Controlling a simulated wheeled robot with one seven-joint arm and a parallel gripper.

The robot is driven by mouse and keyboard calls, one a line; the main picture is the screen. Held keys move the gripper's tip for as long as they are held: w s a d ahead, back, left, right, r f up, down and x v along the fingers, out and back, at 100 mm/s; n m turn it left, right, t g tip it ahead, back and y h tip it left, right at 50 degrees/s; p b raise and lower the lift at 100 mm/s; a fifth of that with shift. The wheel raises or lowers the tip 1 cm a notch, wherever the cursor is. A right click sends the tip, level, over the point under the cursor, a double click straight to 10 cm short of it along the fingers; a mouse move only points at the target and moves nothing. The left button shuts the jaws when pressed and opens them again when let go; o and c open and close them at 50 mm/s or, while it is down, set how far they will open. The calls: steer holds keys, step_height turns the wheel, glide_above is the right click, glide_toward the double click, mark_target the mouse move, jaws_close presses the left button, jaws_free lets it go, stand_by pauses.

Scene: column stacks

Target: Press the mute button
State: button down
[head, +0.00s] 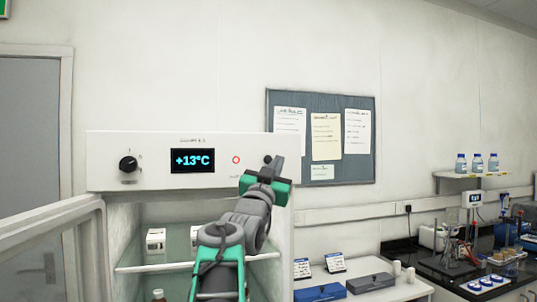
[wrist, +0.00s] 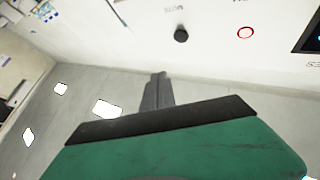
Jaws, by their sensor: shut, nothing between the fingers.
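A white fridge's front panel (head: 212,180) carries a display (head: 192,160) reading +13°C, a red ring (head: 236,160) and a small dark round button (head: 267,158) at its right end. In the wrist view, turned about upside down, the dark button (wrist: 181,35) shows clear beside the red ring (wrist: 245,32). The small lettering by the button is too blurred to read surely. My gripper (head: 277,161) is shut and empty, its tips close to the button's right in the head view. In the wrist view the fingertips (wrist: 158,75) appear apart from the button.
A black knob (head: 128,164) sits on the panel's left. The fridge door (head: 45,228) stands open at left; small boxes (head: 155,240) stand inside. A notice board (head: 320,136) hangs behind. A white table with blue and grey cases (head: 370,283) stands at right.

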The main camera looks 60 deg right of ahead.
mark_target(268, 160)
steer(key=shift+w+d+p, duration=1.35)
steer(key=shift+w+d, duration=0.65)
stand_by(0.5)
steer(key=shift+w+d, duration=0.3)
steer(key=shift+w+d, duration=0.25)
steer(key=shift+w, duration=0.05)
stand_by(0.7)
steer(key=shift+s, duration=0.1)
steer(key=shift+s+a+b, duration=0.45)
steer(key=shift+a+b, duration=0.05)
steer(key=shift+b, duration=0.4)
